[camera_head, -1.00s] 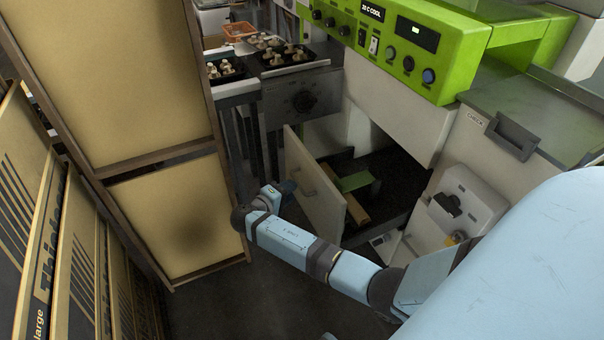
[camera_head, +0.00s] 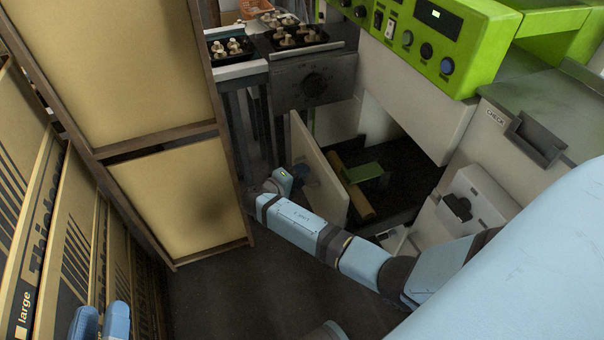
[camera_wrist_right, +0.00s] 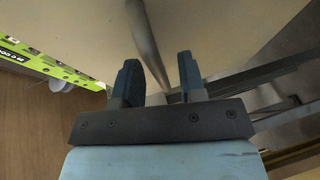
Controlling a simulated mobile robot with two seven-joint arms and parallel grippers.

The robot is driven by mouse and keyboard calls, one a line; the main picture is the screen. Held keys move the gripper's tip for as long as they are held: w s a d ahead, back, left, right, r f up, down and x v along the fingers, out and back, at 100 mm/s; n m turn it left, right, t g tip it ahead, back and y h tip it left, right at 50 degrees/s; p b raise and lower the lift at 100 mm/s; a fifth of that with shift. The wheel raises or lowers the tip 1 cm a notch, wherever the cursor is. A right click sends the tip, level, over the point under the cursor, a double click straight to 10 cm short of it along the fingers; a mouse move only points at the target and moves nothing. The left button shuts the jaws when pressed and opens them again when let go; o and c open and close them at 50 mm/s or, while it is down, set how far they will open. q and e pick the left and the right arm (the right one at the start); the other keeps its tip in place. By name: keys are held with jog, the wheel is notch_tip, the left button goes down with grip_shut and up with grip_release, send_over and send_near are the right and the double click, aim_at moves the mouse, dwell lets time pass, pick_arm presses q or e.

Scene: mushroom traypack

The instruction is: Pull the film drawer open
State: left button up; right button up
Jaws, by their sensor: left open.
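The film drawer's pale front panel (camera_head: 322,170) stands out from the machine in the head view. Behind it is a dark interior with a brown roll (camera_head: 353,190) and a green block (camera_head: 362,172). My right arm reaches across to the panel's outer side; its gripper (camera_head: 303,178) is at the handle, its fingers hard to make out there. In the right wrist view the gripper (camera_wrist_right: 158,82) has its fingers apart, with the grey bar handle (camera_wrist_right: 147,42) running between them. Contact is unclear. My left gripper (camera_head: 101,322) shows at the bottom left edge, its blue fingers spread and empty.
The green control panel (camera_head: 440,40) is above the drawer opening. Black trays of mushrooms (camera_head: 298,38) stand at the back. Tan cartons on a rack (camera_head: 175,205) line the left side, close to my right wrist. Dark floor is clear in front.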

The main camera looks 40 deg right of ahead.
pick_arm(q)
jog(key=shift+f, duration=0.1)
pick_arm(e)
grip_shut()
pick_arm(q)
jog(key=shift+s+a+f, duration=0.1)
jog(key=shift+s+f, duration=0.15)
pick_arm(e)
jog(key=shift+w+a, duration=0.2)
jog(key=shift+a, duration=0.6)
jog(key=shift+w+a, duration=0.2)
jog(key=shift+a, duration=0.55)
pick_arm(q)
jog(key=shift+w+r, duration=0.15)
jog(key=shift+w, duration=0.15)
pick_arm(e)
grip_release()
pick_arm(q)
jog(key=shift+s+a, duration=0.1)
